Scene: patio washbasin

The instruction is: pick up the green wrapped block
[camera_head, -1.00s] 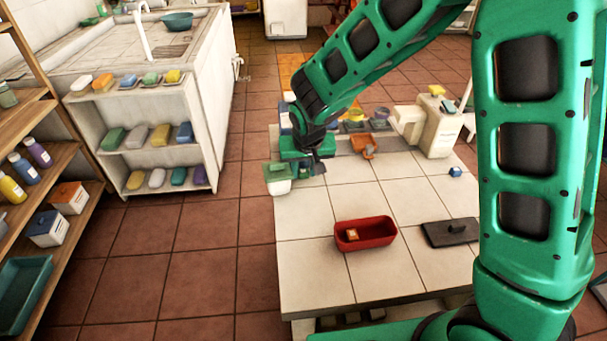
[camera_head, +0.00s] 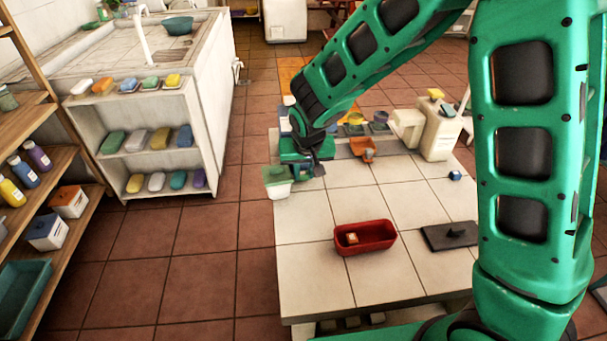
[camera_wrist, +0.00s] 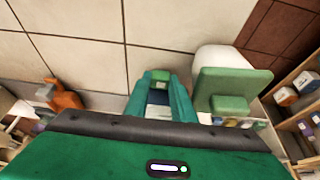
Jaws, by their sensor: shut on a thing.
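My gripper (camera_wrist: 160,98) shows in the wrist view as two teal fingers, shut on the green wrapped block (camera_wrist: 158,76). The block's green end shows between the fingertips, and a whitish part shows further back. In the head view my gripper (camera_head: 312,170) is low over the far left part of the white tiled table. The block cannot be made out clearly there, as the gripper covers it.
A white container with a green lid (camera_head: 276,175) stands close left of my gripper at the table's edge. A red bin (camera_head: 364,237) with a small orange block, a dark board (camera_head: 449,235) and an orange scoop (camera_head: 363,149) are on the table. The middle tiles are clear.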

